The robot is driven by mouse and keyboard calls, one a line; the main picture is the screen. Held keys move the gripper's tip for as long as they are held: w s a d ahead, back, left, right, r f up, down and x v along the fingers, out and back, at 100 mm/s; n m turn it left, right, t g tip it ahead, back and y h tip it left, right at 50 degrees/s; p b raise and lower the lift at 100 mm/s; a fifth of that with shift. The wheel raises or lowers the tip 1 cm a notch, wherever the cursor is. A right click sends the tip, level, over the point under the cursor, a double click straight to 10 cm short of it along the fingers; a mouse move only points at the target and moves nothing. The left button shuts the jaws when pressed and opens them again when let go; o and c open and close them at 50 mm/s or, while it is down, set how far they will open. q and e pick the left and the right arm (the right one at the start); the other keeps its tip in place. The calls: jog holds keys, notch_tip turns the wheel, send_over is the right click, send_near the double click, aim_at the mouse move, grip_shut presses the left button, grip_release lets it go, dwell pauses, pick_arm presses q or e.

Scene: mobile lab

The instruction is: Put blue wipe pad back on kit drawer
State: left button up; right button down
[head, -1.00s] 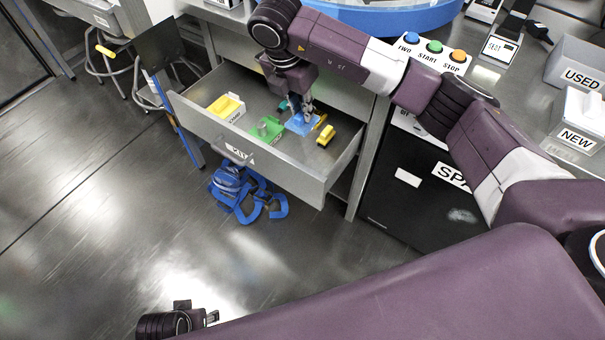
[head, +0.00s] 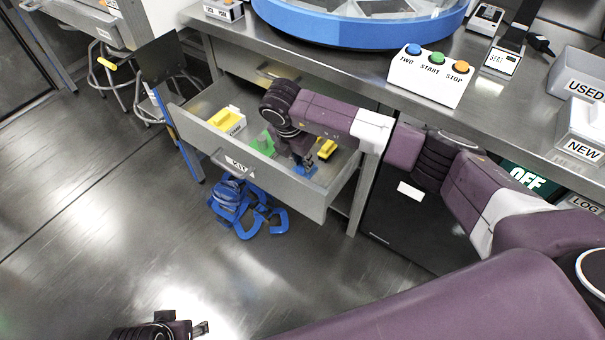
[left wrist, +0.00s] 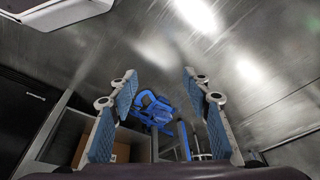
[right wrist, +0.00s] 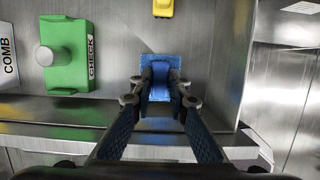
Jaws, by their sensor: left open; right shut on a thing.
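The kit drawer (head: 290,190) stands pulled open under the bench. My right gripper (right wrist: 160,82) is shut on the blue wipe pad (right wrist: 160,66), low inside the drawer near its front wall. In the head view a blue edge of the pad (head: 306,171) shows beside the gripper, whose wrist hides the rest. I cannot tell whether the pad touches the drawer floor. My left gripper (left wrist: 160,74) is open and empty, over the floor; it also shows at the bottom left of the head view (head: 202,328).
The drawer also holds a green CHECK block (right wrist: 68,55), a yellow COMB block (head: 226,120) and a small yellow item (head: 327,149). Blue straps (head: 240,205) lie on the floor below the drawer. A button box (head: 428,75) stands on the bench above.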

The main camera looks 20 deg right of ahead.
aim_at(303, 173)
notch_tip(303, 173, down, 5)
jog(key=shift+r, duration=0.2)
jog(key=shift+f, duration=0.2)
pick_arm(q)
jog(key=shift+v, duration=1.2)
jog(key=shift+w+b, duration=0.2)
jog(key=shift+b, duration=0.1)
pick_arm(e)
jog(key=shift+f, duration=0.1)
jog(key=c, duration=1.8)
grip_release()
jog(key=shift+c, duration=0.2)
pick_arm(q)
jog(key=shift+r, duration=0.35)
jog(key=shift+f, duration=0.1)
